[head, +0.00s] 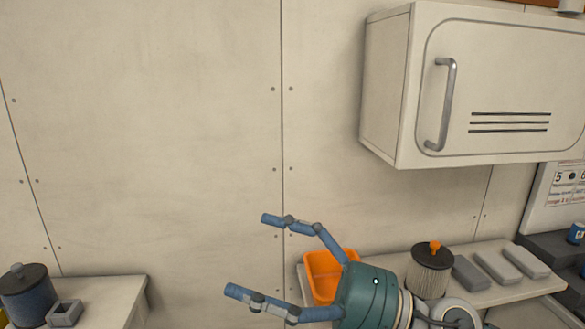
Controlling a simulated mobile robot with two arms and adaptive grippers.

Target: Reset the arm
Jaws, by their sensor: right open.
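My right gripper (250,255) shows in the lower middle of the head view. Its two blue fingers are spread wide and point left, with nothing between them. Its teal body is in front of part of an orange bin (323,275). My left gripper is not in view.
A counter (490,292) at lower right holds the orange bin, a ribbed canister (431,270) with an orange knob, and several grey blocks (497,266). A closed white cabinet (480,85) hangs above. At lower left, another counter (112,300) holds a dark blue canister (26,296) and a grey square holder (64,313).

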